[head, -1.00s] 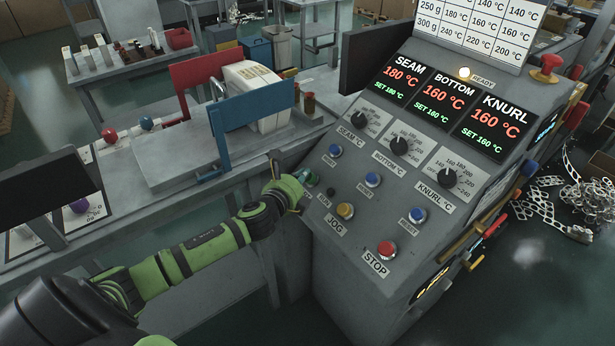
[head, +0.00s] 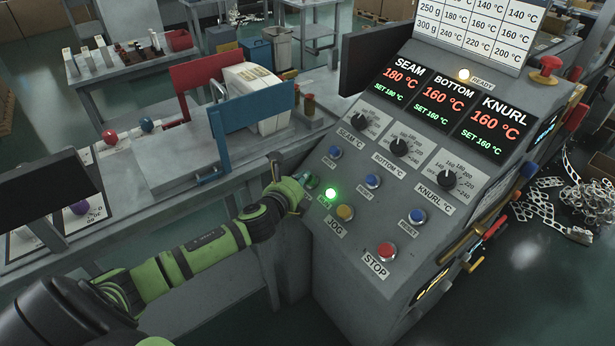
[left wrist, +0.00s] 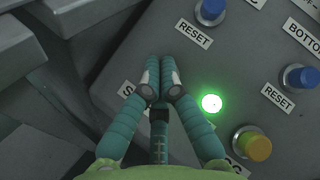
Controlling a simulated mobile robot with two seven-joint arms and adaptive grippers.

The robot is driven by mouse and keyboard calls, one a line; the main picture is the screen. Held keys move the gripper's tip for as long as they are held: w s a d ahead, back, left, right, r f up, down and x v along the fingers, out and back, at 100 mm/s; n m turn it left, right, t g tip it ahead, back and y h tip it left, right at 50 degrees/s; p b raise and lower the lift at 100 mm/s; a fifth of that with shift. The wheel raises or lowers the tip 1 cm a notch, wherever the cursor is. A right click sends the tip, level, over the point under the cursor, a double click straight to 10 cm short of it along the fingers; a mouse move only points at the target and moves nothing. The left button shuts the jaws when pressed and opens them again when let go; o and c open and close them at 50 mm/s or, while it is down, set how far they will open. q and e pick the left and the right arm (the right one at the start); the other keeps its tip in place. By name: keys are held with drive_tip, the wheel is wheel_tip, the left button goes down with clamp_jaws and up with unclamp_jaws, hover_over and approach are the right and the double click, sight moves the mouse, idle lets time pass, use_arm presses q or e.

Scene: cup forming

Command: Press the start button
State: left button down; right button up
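The sloped grey control panel (head: 385,222) fills the right of the head view. My left gripper (head: 306,187) is at the panel's left edge, beside the start button (head: 313,181), which is green and partly hidden by the fingers. In the left wrist view the gripper (left wrist: 160,68) has its fingertips together with nothing between them. It covers most of a label starting with "S" and hides the start button. I cannot tell if the fingertips touch the button. The run lamp (head: 331,192) glows bright green; it also shows in the left wrist view (left wrist: 211,103). My right gripper is not in view.
Close by on the panel are the yellow jog button (head: 345,212), the red stop button (head: 386,250) and blue reset buttons (head: 372,180). The displays read 180, 160 and 160 °C, and the ready lamp (head: 464,74) is lit. A workbench (head: 110,178) stands left.

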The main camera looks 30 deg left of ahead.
use_arm(q)
drive_tip(key=shift+s+a+r+p, duration=0.15)
drive_tip(key=shift+s+r+p, duration=0.25)
drive_tip(key=shift+r+p, duration=0.1)
drive_tip(key=s+r+p, duration=0.1)
drive_tip(key=r+p, duration=0.1)
drive_tip(key=p, duration=0.1)
drive_tip(key=s+a+r+p, duration=0.1)
drive_tip(key=r, duration=0.1)
drive_tip(key=shift+s, duration=0.35)
idle(0.6)
